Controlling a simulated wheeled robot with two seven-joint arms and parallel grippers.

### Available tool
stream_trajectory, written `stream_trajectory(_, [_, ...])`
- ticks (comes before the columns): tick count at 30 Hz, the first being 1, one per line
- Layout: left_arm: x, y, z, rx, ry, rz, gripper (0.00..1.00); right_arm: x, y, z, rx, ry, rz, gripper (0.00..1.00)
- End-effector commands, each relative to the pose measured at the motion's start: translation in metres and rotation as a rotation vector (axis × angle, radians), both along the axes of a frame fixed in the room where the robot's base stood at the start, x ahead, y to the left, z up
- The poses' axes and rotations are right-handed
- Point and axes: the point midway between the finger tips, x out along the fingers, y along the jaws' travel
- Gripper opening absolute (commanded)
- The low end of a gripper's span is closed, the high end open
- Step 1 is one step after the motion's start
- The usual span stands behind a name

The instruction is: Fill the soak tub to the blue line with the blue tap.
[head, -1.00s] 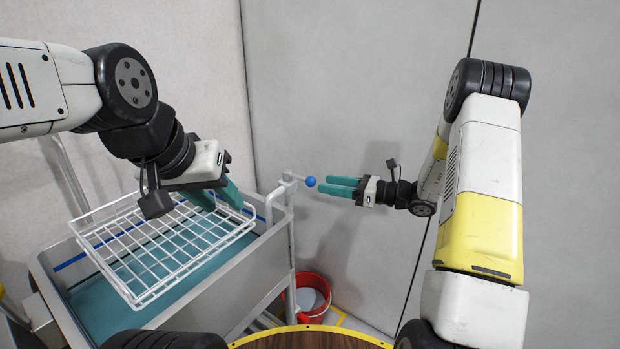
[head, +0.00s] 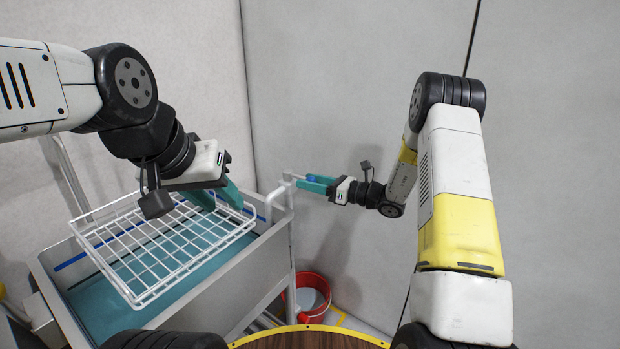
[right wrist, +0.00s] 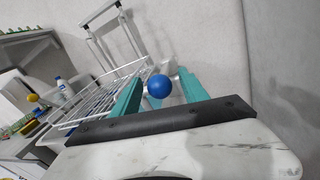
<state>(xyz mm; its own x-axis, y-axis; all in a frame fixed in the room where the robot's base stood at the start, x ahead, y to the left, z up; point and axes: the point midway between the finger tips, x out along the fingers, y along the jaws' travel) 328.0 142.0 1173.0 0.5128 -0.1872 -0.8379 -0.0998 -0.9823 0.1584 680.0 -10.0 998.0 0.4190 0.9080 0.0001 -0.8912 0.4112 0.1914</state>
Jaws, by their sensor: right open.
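The grey soak tub (head: 245,273) stands at left, with teal water (head: 100,303) inside. A blue line (head: 70,262) marks its inner wall, above the water surface. A white tap pipe (head: 270,203) stands at its right corner; its blue ball knob (head: 313,178) also shows in the right wrist view (right wrist: 158,87). My right gripper (head: 308,183) is open with its teal fingers on either side of the knob; contact is unclear. My left gripper (head: 221,197) is at the far rim of a white wire basket (head: 143,300) over the tub; its grip is unclear.
A red bucket (head: 325,288) stands on the floor right of the tub. A round wooden top with a yellow edge (head: 310,328) is at the front. Grey walls close off the back. A bottle (right wrist: 63,88) stands beyond in the right wrist view.

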Motion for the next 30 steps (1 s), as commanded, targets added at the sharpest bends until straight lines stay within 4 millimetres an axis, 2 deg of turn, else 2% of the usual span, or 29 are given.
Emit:
stream_trajectory(2, [0.0,0.0,0.0,0.0,0.0,0.0,0.36,-0.0001,-0.0002,0.0,0.0,0.0,0.0,0.48])
stream_trajectory(9, [0.0,0.0,0.0,0.0,0.0,0.0,0.36,-0.0003,-0.0003,-0.0001,0.0,0.0,0.0,0.01])
stream_trajectory(30, [0.0,0.0,0.0,0.0,0.0,0.0,0.36,-0.0002,-0.0006,-0.0001,0.0,0.0,0.0,0.0])
